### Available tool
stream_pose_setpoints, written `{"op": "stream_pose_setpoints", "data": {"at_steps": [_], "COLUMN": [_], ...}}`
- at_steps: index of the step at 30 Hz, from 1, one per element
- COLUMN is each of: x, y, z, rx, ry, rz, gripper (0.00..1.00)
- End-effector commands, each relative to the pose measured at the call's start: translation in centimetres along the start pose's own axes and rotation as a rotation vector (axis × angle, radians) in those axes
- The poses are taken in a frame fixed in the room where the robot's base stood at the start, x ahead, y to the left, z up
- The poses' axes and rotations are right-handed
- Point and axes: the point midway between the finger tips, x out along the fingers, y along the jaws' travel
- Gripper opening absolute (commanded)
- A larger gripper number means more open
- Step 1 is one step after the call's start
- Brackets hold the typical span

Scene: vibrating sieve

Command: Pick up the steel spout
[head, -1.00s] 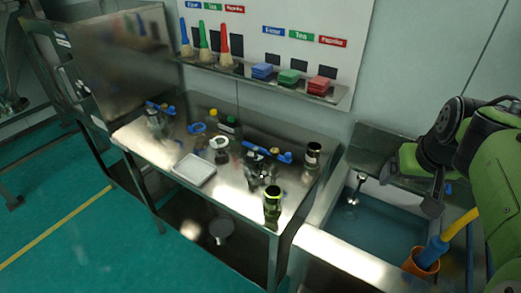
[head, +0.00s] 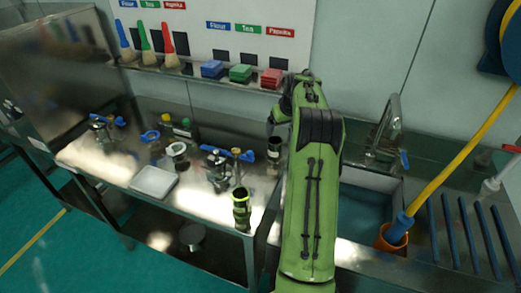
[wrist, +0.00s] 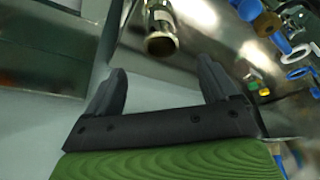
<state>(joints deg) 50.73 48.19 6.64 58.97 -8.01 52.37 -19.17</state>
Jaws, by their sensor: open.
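Two short upright metal cylinders stand at the right end of the steel table (head: 105,165), and I cannot tell for sure which is the steel spout. One, dark with a pale band (head: 273,150), is near the back, partly beside my arm. The other, with a yellow-green rim (head: 241,208), is at the front corner. In the wrist view one metal cylinder with an open end (wrist: 161,42) lies just beyond my fingertips, slightly left of centre. My gripper (wrist: 163,72) is open and empty, apart from it. In the head view my arm mostly hides the gripper.
Metal fittings with blue handles (head: 218,170), a white tray (head: 153,182) and small capped bottles (head: 184,128) share the table. A shelf above holds coloured brushes and blocks (head: 240,73).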

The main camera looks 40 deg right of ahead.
Motion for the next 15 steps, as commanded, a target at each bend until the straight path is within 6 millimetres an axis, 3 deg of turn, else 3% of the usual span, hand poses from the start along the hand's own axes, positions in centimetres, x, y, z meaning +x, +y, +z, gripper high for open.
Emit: {"op": "stream_pose_setpoints", "data": {"at_steps": [9,15], "x": [7.9,10.4], "y": [-0.2,-0.3], "z": [0.2,0.1], "rx": [-0.002,-0.002], "ry": [-0.004,-0.003], "rz": [-0.003,-0.002], "gripper": [0.87,0.87]}}
